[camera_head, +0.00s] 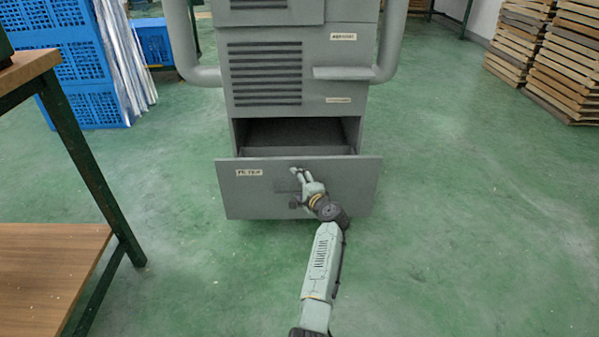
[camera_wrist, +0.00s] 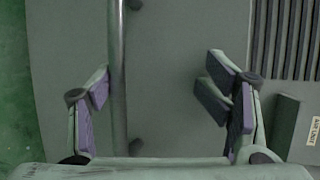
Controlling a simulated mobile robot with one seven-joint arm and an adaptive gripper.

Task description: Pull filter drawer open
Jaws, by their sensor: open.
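The filter drawer (camera_head: 245,200) is the lowest drawer of the grey cabinet, with a small label at its upper left. It stands pulled out, and a dark interior shows behind its front panel. My gripper (camera_head: 299,187) is at the middle of the drawer front and covers part of it. In the wrist view my gripper (camera_wrist: 155,90) is open. A grey bar handle (camera_wrist: 118,60) runs between its fingers, close to the left finger. I cannot tell whether that finger touches it. The right finger is well apart from the bar.
The cabinet body (camera_head: 340,95) has louvres, a small ledge and curved pipes on both sides. A wooden-topped table (camera_head: 40,255) stands at left, with blue crates (camera_head: 75,60) behind it. Stacked wooden trays (camera_head: 560,70) stand at right. The green floor is clear around the drawer.

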